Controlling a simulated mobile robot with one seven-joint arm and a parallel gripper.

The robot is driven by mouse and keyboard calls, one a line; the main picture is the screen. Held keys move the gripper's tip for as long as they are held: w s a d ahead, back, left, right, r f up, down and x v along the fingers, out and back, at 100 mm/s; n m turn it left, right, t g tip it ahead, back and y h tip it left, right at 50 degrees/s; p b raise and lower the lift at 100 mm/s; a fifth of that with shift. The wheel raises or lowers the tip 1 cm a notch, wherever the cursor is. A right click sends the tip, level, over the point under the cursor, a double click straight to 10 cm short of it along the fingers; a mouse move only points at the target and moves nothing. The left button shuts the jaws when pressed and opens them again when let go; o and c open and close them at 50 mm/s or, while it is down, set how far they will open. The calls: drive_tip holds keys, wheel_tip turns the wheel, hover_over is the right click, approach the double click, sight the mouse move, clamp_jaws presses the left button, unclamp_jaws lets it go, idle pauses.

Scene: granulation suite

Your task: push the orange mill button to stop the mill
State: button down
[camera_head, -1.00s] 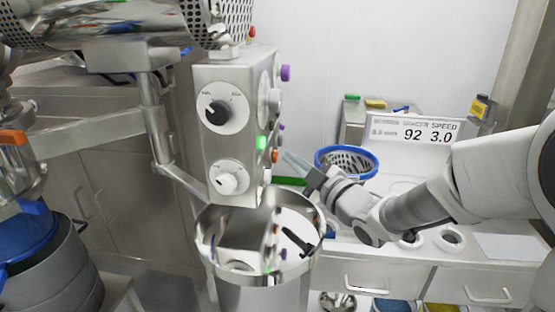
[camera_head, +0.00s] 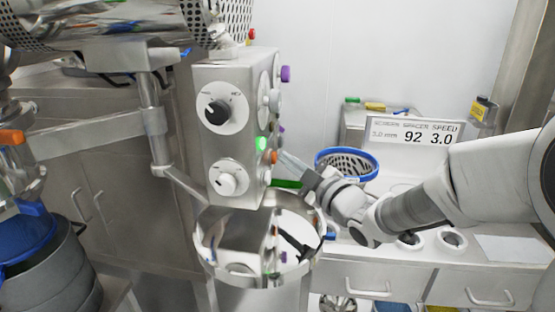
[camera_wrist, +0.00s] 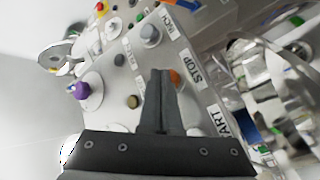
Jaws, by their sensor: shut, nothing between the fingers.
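The orange mill button (camera_head: 274,157) sits on the right-hand side face of the steel control box (camera_head: 226,150). In the wrist view the orange button (camera_wrist: 175,78) shows beside the STOP label (camera_wrist: 190,68), partly hidden behind my fingers. My gripper (camera_head: 284,157) is shut and empty, with its fingertips just to the right of the button in the head view. In the wrist view my gripper (camera_wrist: 161,73) points at the panel near the button. I cannot tell whether the fingertips touch it. A lit green button (camera_head: 261,143) sits just left of the orange one.
Purple knobs (camera_head: 285,73) and dials stick out from the box. A shiny steel bowl (camera_head: 205,256) stands below it. A blue-rimmed basket (camera_head: 370,155) and a speed display (camera_head: 415,131) are on the bench behind my arm.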

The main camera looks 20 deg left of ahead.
drive_tip(key=shift+s+a, duration=0.1)
drive_tip(key=shift+a, duration=0.1)
drive_tip(key=shift+d, duration=0.1)
idle(0.4)
drive_tip(key=shift+w+d, duration=0.25)
drive_tip(key=shift+d, duration=0.55)
drive_tip(key=shift+w+d, duration=0.2)
drive_tip(key=shift+d, duration=0.6)
drive_tip(key=shift+w+d, duration=0.15)
drive_tip(key=shift+d, duration=0.7)
drive_tip(key=shift+w+d, duration=0.2)
drive_tip(key=shift+d, duration=0.6)
